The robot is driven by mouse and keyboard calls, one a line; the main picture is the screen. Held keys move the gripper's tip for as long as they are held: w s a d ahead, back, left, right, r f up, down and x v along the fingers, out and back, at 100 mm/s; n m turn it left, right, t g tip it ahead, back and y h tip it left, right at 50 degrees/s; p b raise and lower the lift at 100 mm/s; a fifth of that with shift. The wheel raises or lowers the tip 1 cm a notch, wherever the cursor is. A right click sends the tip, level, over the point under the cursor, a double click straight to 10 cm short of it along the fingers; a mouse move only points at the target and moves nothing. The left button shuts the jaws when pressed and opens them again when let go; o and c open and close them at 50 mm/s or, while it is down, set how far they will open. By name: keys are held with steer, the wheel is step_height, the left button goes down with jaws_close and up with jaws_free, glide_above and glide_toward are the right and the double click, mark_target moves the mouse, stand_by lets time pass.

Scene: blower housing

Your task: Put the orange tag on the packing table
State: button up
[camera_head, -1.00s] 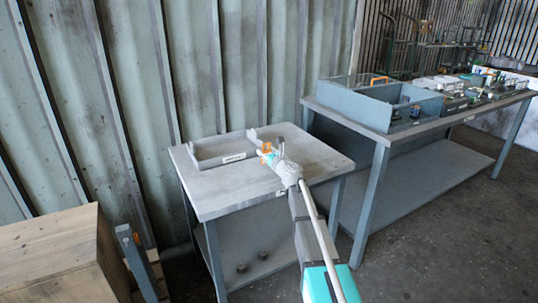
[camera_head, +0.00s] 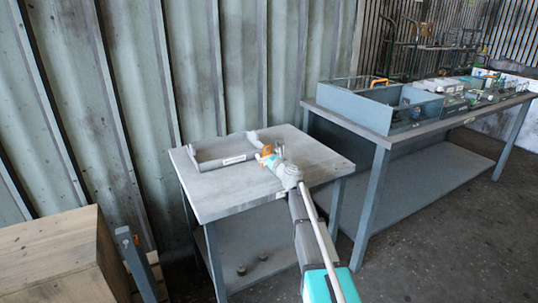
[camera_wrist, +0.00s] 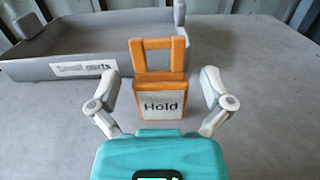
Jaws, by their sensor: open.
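The orange tag (camera_wrist: 160,88), with a white panel reading "Hold" and a frame-like handle on top, is on the grey packing table (camera_wrist: 255,95) in the wrist view. In the head view the tag (camera_head: 267,151) shows as a small orange patch on the small table (camera_head: 225,202), partly hidden by my gripper. My gripper (camera_wrist: 160,92) is open, with one finger on each side of the tag and visible gaps between fingers and tag. The tag looks upright, but its base is hidden by the gripper body.
A grey tray labelled "Small parts" (camera_wrist: 84,69) sits just behind the tag. To the right a longer bench (camera_head: 460,121) holds a blue-grey bin (camera_head: 355,107) and several parts. A wooden crate (camera_head: 50,250) stands at front left. The small table's right side is clear.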

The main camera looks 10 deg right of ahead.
steer(key=shift+r, duration=0.2)
steer(key=v, duration=1.2)
steer(key=shift+f, duration=0.1)
stand_by(0.3)
steer(key=shift+s, duration=0.1)
